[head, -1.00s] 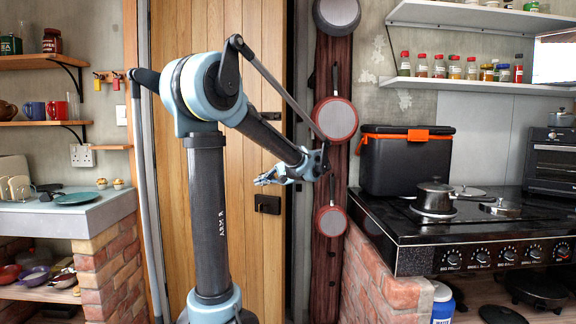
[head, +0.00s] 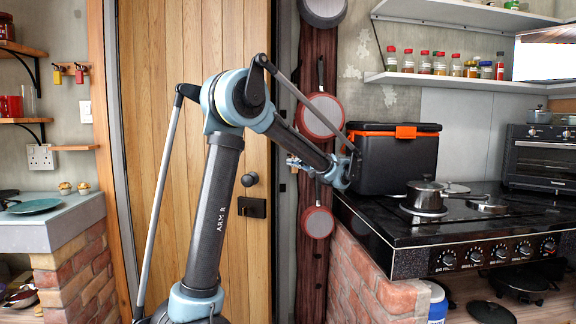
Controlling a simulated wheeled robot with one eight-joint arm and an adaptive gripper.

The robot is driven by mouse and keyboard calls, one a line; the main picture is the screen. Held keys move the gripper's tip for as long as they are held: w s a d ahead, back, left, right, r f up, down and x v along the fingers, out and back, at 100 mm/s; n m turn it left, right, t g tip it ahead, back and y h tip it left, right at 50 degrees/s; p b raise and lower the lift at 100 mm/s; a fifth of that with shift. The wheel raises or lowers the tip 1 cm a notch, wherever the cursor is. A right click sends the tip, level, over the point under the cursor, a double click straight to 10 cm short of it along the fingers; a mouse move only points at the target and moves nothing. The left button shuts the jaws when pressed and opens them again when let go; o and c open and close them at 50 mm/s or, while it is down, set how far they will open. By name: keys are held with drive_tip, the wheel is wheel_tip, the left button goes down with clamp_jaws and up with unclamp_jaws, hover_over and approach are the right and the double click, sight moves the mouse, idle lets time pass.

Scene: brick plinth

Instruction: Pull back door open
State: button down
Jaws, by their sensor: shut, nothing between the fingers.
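The wooden plank door (head: 180,90) fills the left middle of the head view, partly behind my arm. It looks closed in its frame. A dark round knob (head: 250,179) and a dark lock plate (head: 252,207) sit near its right edge. My gripper (head: 290,161) is small in the view, at the end of my forearm, by the right door jamb. It appears right of and above the knob, apart from it, pointing left. It is shut and empty; its fingertips are hard to make out.
Hanging pans (head: 322,117) on a dark post stand right behind my forearm. A black cooler box (head: 394,165) and a stove (head: 420,235) on a brick plinth (head: 365,275) are close on the right. A brick-based counter (head: 70,225) stands left of the door.

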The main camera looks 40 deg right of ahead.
drive_tip(key=w+a, duration=0.5)
drive_tip(key=shift+w+a, duration=0.15)
drive_tip(key=shift+w, duration=0.15)
idle(0.5)
